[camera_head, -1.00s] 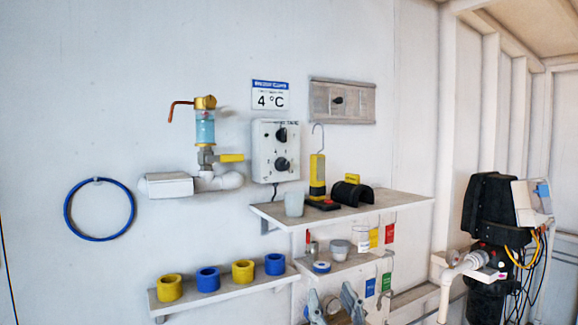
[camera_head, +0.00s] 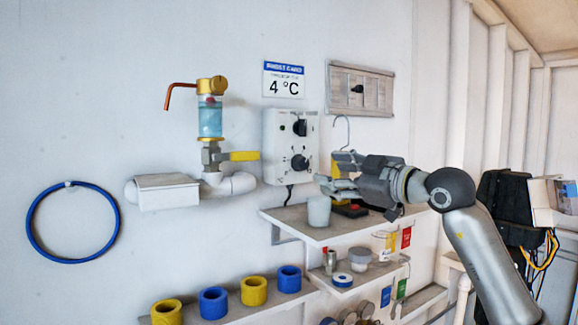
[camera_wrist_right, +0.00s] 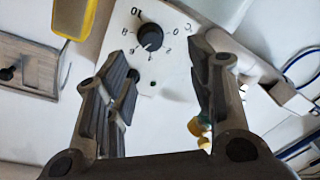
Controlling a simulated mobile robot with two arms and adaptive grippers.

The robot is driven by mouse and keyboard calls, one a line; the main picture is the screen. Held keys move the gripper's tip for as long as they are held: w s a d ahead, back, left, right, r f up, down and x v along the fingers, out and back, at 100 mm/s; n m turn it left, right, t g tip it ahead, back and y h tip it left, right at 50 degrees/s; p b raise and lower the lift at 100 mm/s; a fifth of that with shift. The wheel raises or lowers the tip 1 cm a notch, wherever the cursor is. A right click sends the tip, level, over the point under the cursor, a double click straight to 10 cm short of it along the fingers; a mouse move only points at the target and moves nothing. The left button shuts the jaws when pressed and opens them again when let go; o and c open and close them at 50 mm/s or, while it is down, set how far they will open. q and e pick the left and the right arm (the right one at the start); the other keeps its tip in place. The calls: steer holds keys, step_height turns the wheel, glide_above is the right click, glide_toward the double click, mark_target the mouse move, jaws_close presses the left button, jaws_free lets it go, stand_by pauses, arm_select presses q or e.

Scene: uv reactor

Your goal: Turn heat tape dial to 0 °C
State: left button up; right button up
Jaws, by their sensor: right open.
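A white control box (camera_head: 277,150) with two black dials is on the wall; the upper dial (camera_head: 300,127) and lower dial (camera_head: 300,162) both show. In the right wrist view, one black dial (camera_wrist_right: 150,37) has a scale marked 0 to 10 and °C. A small white mark shows on it; I cannot tell its exact reading. My right gripper (camera_head: 335,175) is open, just right of the box at about the lower dial's height. In the wrist view its open fingers (camera_wrist_right: 160,68) lie either side of the box face, with the dial beyond, apparently untouched. My left gripper is not in view.
A shelf (camera_head: 285,217) below holds a pale cup (camera_head: 319,211), partly under my gripper. A yellow tool (camera_wrist_right: 75,18) hangs beside the box. A valve with a yellow handle (camera_head: 244,156) is close on the left. A sign (camera_head: 284,79) reading 4 °C is above.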

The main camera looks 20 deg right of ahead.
mark_target(305, 164)
steer(key=w+p, duration=0.1)
steer(key=w+r+p, duration=0.1)
steer(key=w, duration=0.1)
steer(key=w+p, duration=0.1)
steer(key=p, duration=0.1)
steer(key=shift+w+a+r, duration=0.15)
steer(key=shift+a+r, duration=0.05)
steer(key=shift+r, duration=0.05)
steer(key=p+x, duration=0.1)
steer(key=x, duration=0.2)
steer(key=shift+w+f, duration=0.1)
steer(key=shift+f, duration=0.05)
steer(key=shift+w+a+p, duration=0.1)
steer(key=shift+w+p, duration=0.5)
steer(key=shift+w, duration=0.05)
steer(key=shift+w+f, duration=0.15)
steer(key=shift+f, duration=0.05)
steer(key=shift+c, duration=0.4)
steer(key=c, duration=0.5)
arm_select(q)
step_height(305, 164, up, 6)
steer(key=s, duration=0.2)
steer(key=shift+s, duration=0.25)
arm_select(e)
steer(key=c, duration=0.5)
